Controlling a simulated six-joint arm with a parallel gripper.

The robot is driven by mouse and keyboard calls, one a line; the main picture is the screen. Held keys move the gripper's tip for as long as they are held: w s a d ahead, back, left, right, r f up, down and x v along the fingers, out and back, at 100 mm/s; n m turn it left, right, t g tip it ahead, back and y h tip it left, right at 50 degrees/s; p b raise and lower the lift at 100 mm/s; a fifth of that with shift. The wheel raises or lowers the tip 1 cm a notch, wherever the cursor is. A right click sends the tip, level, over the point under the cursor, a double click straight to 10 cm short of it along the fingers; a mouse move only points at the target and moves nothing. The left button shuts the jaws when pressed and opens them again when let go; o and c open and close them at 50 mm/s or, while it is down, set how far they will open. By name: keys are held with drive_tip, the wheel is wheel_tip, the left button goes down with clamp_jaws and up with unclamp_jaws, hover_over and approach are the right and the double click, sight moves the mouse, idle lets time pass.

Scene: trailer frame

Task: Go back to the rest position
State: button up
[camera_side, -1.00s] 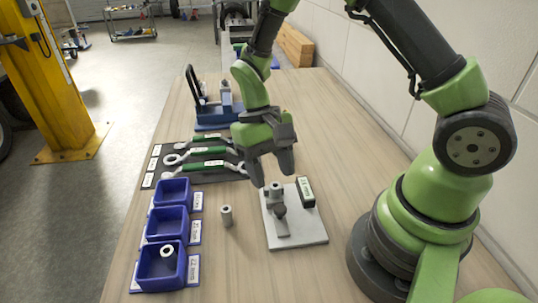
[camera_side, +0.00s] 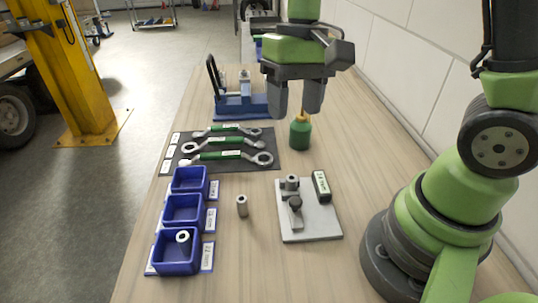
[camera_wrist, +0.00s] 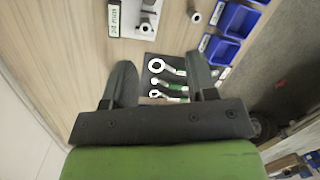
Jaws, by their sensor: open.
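My gripper (camera_side: 296,104) is raised above the far half of the bench, in front of the right end of the blue fixture. Its two fingers point down, spread apart with nothing between them. In the wrist view, the open fingers (camera_wrist: 160,75) frame a dark mat with wrenches well below. A green bottle with an orange tip (camera_side: 300,133) stands on the bench just below the gripper in the side view. A grey plate (camera_side: 318,230) carrying a small clamp and a sleeve lies nearer, clear of the gripper.
Green-handled wrenches (camera_side: 235,156) lie on a dark mat. Three blue bins (camera_side: 182,210) line the left edge; the nearest bin holds a sleeve (camera_side: 183,237). Another sleeve (camera_side: 242,206) stands on the bench. A blue fixture (camera_side: 240,106) stands at the back. A wall runs along the right.

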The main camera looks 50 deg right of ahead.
drive_tip(key=s+r+t, duration=0.8)
drive_tip(key=s+r, duration=0.2)
drive_tip(key=shift+d, duration=0.2)
drive_tip(key=shift+r, duration=0.1)
idle(1.1)
